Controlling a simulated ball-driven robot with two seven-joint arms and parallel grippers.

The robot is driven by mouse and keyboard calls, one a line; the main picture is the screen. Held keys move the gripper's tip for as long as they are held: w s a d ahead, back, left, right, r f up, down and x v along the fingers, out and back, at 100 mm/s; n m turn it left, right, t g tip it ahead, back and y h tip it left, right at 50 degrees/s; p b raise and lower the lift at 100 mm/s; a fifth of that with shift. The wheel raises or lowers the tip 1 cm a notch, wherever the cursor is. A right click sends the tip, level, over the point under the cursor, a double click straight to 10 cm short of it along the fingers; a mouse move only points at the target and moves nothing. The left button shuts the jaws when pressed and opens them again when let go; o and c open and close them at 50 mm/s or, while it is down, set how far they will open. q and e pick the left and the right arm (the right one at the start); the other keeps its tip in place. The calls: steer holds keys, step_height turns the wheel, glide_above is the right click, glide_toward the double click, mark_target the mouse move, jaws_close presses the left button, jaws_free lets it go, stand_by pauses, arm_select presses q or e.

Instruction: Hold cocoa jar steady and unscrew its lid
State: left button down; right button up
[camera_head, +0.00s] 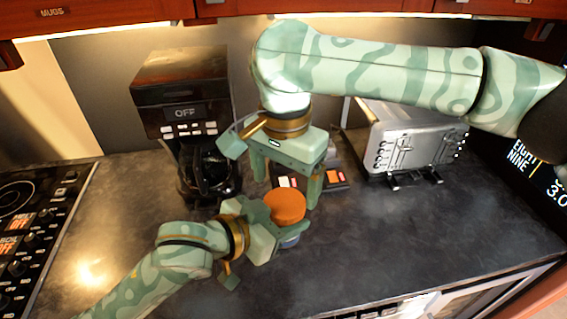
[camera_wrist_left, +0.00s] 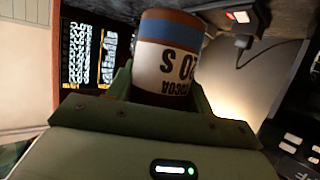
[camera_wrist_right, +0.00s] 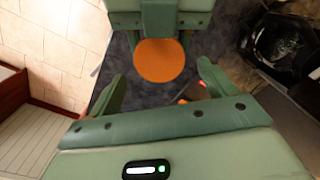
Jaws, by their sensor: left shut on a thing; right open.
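The cocoa jar (camera_wrist_left: 168,55) is white with a blue band and dark lettering, and it appears upside down in the left wrist view. Its round orange-brown lid (camera_head: 285,205) is on top in the head view, and the lid also shows in the right wrist view (camera_wrist_right: 159,60). My left gripper (camera_head: 281,232) is shut on the jar's side, below the lid. My right gripper (camera_head: 286,190) is open and points down just above and behind the lid, with its fingers apart. In the right wrist view the lid lies ahead between the open fingers, not touched by them.
A coffee maker (camera_head: 183,100) with a dark carafe stands at the back left. A silver toaster (camera_head: 405,140) stands at the back right. A small device with lit switches (camera_head: 335,177) lies behind the jar. A stovetop (camera_head: 35,235) is at the left. The dark counter (camera_head: 410,225) is clear at right.

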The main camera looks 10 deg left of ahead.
mark_target(285, 202)
steer(key=shift+f, duration=1.75)
steer(key=c, duration=1)
steer(key=n, duration=0.3)
steer(key=o, duration=1.1)
